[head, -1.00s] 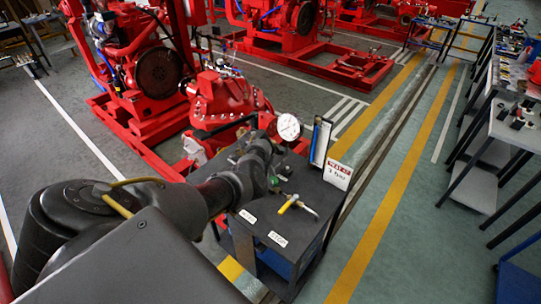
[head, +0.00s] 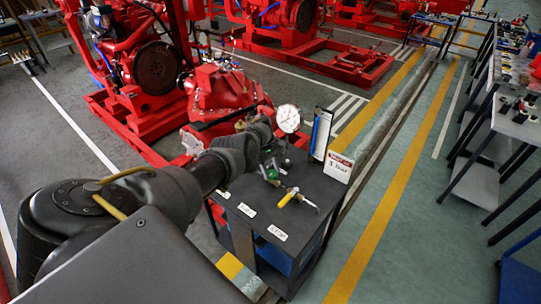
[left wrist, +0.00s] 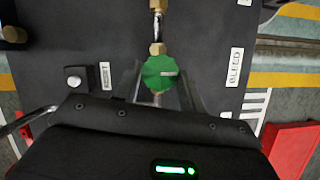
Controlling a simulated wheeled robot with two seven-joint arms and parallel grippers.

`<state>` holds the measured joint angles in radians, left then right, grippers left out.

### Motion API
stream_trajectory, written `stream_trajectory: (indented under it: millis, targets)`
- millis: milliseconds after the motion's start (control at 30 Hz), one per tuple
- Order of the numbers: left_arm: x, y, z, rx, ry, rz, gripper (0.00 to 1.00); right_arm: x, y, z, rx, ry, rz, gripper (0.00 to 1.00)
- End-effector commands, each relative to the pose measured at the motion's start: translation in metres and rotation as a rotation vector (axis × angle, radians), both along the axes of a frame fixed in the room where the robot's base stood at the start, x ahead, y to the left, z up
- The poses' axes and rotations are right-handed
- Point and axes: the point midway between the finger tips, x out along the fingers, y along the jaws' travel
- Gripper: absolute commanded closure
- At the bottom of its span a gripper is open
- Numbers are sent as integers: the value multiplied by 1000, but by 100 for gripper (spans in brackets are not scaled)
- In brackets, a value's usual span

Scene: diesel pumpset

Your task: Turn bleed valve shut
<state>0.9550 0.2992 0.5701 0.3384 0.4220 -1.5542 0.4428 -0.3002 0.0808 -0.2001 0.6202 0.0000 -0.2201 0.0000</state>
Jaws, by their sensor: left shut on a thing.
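A green round valve knob (left wrist: 160,72) on a brass fitting sits between the two fingers of my left gripper (left wrist: 160,88) in the left wrist view. The gripper is shut on this knob. In the head view the green knob (head: 270,173) shows just beyond my left wrist, low over the dark bench top. A BLEED label (left wrist: 236,67) lies right of the knob in the left wrist view. The knob's turn position cannot be told. My right gripper is not in view.
A dial gauge (head: 288,119) stands behind the knob. A yellow-handled part (head: 288,197) lies on the bench (head: 300,230) near its front. A white sign (head: 338,167) stands at the bench's right edge. Red pumpsets (head: 220,90) stand behind.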

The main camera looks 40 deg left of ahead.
Motion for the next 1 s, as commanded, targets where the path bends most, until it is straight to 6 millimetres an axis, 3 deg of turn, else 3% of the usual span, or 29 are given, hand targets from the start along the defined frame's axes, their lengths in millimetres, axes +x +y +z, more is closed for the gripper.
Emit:
stream_trajectory:
  millis: [467, 500, 633, 1000]
  targets:
    - [-1, -1, -1, -3, 3, -16, 83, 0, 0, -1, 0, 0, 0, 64]
    - [-1, -1, -1, -3, 3, -16, 55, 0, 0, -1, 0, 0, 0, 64]
    - [-1, -1, -1, -2, 1, -14, 38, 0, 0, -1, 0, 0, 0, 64]
    - [1, 3, 7, 0, -1, -12, 38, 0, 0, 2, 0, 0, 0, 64]
